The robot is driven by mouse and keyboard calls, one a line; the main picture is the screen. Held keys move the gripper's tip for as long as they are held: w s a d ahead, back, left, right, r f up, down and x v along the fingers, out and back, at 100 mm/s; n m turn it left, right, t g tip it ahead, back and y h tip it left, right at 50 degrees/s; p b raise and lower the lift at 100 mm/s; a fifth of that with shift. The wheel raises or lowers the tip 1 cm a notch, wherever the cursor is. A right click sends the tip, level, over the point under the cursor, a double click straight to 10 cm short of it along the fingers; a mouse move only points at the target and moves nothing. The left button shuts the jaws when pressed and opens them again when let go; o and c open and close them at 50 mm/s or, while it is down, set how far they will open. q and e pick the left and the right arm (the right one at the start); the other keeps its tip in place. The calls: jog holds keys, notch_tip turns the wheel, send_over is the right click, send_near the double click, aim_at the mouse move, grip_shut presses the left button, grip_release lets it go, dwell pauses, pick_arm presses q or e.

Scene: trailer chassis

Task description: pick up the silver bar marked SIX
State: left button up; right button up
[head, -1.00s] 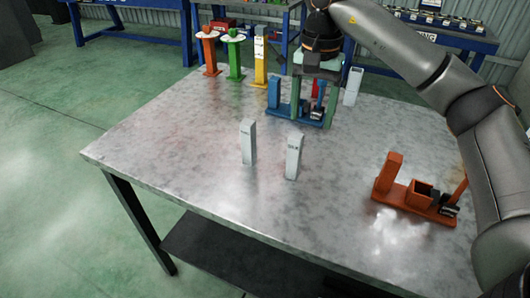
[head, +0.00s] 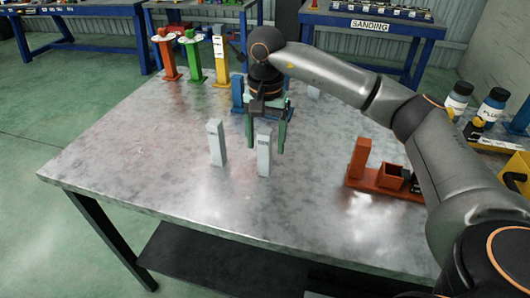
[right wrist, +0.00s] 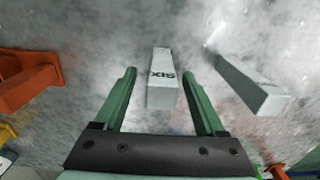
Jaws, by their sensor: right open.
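The silver bar marked SIX (right wrist: 161,85) stands upright on the metal table; its dark lettering reads upside down in the right wrist view. It is the right one of two front bars in the head view (head: 264,156). My right gripper (right wrist: 159,73) is open, with one green finger on each side of this bar in the picture. In the head view the right gripper (head: 266,147) points down at the bar from behind; contact cannot be told. A second silver bar (head: 217,143) stands to the left and shows right of the fingers in the wrist view (right wrist: 252,85). My left gripper is out of view.
A red-orange fixture (head: 360,158) stands on the table (head: 140,160) to the right. A blue fixture (head: 237,94) is partly hidden behind my gripper. Orange (head: 167,58), green (head: 193,60) and yellow (head: 220,62) posts stand at the back. The table's left part is clear.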

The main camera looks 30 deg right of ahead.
jog(key=shift+f, duration=1.4)
jog(key=shift+w, duration=0.1)
grip_shut()
jog(key=shift+r, duration=0.1)
